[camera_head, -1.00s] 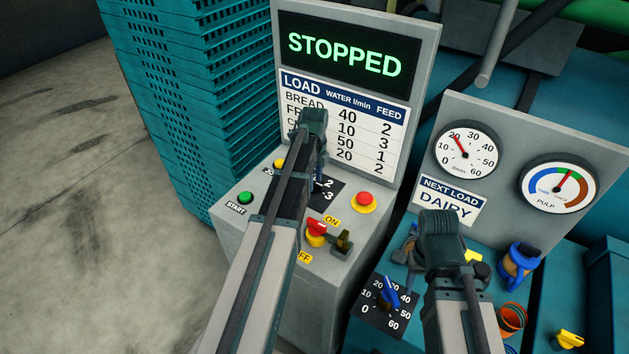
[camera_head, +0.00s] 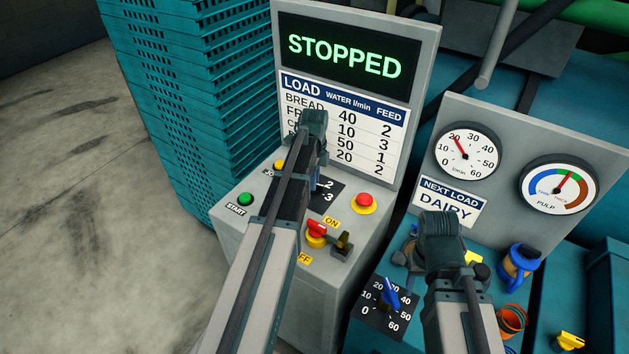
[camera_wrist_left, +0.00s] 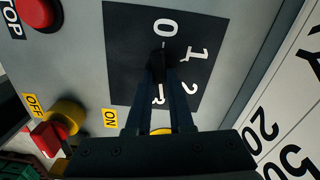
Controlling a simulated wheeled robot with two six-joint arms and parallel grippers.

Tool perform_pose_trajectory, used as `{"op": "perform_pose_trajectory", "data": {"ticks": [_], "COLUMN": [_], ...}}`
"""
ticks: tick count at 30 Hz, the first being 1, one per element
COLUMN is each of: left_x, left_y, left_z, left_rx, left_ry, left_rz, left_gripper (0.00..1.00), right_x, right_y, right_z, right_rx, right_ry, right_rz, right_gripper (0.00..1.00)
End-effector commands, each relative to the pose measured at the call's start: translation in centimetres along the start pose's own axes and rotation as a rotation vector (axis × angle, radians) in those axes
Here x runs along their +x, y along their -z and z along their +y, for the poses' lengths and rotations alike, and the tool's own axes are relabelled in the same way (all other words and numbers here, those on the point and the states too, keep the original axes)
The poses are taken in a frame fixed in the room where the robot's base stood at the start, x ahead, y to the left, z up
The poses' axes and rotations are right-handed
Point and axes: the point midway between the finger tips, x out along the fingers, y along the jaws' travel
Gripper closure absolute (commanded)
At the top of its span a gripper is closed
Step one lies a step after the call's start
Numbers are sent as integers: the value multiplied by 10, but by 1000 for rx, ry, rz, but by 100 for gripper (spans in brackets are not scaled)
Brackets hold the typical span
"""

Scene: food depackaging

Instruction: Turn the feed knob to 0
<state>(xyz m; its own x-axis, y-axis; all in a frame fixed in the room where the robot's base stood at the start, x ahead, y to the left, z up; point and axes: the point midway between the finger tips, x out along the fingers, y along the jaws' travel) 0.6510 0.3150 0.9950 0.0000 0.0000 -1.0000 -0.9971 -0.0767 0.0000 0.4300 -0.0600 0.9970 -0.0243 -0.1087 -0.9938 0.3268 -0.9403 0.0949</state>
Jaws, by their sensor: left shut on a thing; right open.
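The feed knob (camera_wrist_left: 158,66) is small and black, on a black dial plate (camera_wrist_left: 125,50) with white numbers, in the left wrist view. My left gripper (camera_wrist_left: 160,78) is shut on the knob. A short white mark lies at the knob's end, towards the 0 (camera_wrist_left: 165,28). The 1 and 2 are to the right, and the number between the fingers is partly covered. In the head view my left gripper (camera_head: 316,165) hides the knob, with part of the dial plate (camera_head: 326,196) beside it. My right gripper (camera_head: 440,235) is open above the blue lower panel; its fingertips are hard to see.
A red stop button (camera_head: 364,200), a green start button (camera_head: 245,199) and a red-handled ON/OFF switch (camera_head: 317,231) are near the left gripper. The display (camera_head: 347,55) reads STOPPED. A blue water knob (camera_head: 388,297) sits left of my right arm. Teal stacked crates (camera_head: 185,100) stand behind left.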

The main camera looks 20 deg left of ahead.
Motion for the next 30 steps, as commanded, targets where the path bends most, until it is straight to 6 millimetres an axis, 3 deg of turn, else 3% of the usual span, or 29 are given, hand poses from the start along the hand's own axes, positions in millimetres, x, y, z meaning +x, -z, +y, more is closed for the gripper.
{"op": "perform_pose_trajectory", "data": {"ticks": [30], "left_x": [0], "left_y": [0], "left_z": [0], "left_rx": [-963], "left_ry": [0], "left_rz": [0], "left_gripper": [100], "right_x": [0], "right_y": [0], "right_z": [0], "right_rx": [0], "right_ry": [0], "right_rz": [0], "right_gripper": [50]}}
